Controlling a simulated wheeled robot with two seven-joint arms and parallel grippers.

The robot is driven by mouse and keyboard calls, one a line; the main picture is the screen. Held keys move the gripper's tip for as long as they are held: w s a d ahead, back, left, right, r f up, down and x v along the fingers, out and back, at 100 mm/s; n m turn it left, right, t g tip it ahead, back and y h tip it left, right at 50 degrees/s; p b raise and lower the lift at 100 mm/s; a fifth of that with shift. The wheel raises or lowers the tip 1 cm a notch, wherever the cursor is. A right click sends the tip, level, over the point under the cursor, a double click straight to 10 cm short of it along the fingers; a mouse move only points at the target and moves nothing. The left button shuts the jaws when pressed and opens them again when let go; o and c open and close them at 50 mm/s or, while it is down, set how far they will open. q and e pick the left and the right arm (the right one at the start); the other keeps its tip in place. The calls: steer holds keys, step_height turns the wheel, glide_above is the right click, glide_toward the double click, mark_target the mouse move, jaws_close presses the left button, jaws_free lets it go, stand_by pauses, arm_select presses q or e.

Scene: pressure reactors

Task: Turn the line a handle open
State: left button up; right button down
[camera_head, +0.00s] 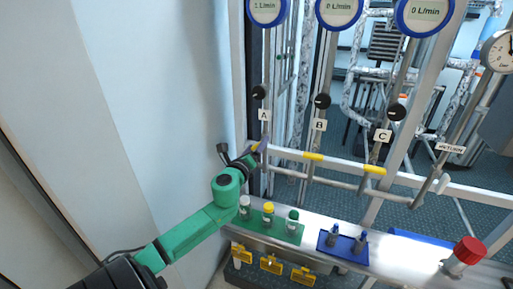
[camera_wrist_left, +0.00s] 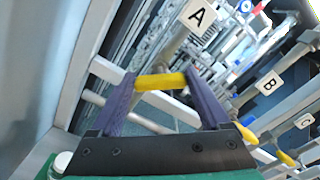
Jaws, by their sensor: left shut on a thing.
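The yellow line A handle (camera_wrist_left: 160,81) lies between the two purple fingers of my left gripper (camera_wrist_left: 157,88) in the left wrist view, and the gripper is shut on it. In the head view my left gripper (camera_head: 259,147) reaches the A pipe from the left, below the A label (camera_head: 264,114), and largely hides the handle. The A label (camera_wrist_left: 198,17) also shows just beyond the fingers. The A flow display (camera_head: 266,8) seems to read 1 L/min. My right gripper is not in view.
Yellow handles on line B (camera_head: 313,156) and line C (camera_head: 375,169) sit to the right; their displays read 0 L/min. Below are a green rack (camera_head: 283,232) with capped vials, a blue rack (camera_head: 341,248), and a red knob (camera_head: 469,250). A pale wall (camera_head: 150,100) is close on the left.

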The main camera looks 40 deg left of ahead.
arm_select(q)
steer(key=n, duration=0.4)
steer(key=shift+f+n, duration=0.1)
steer(key=shift+n, duration=0.3)
steer(key=n, duration=0.5)
steer(key=shift+a+f, duration=0.1)
steer(key=o, duration=1.2)
steer(key=b+v, duration=0.1)
steer(key=v, duration=1.3)
steer(key=shift+s+b, duration=0.3)
steer(key=shift+b, duration=0.1)
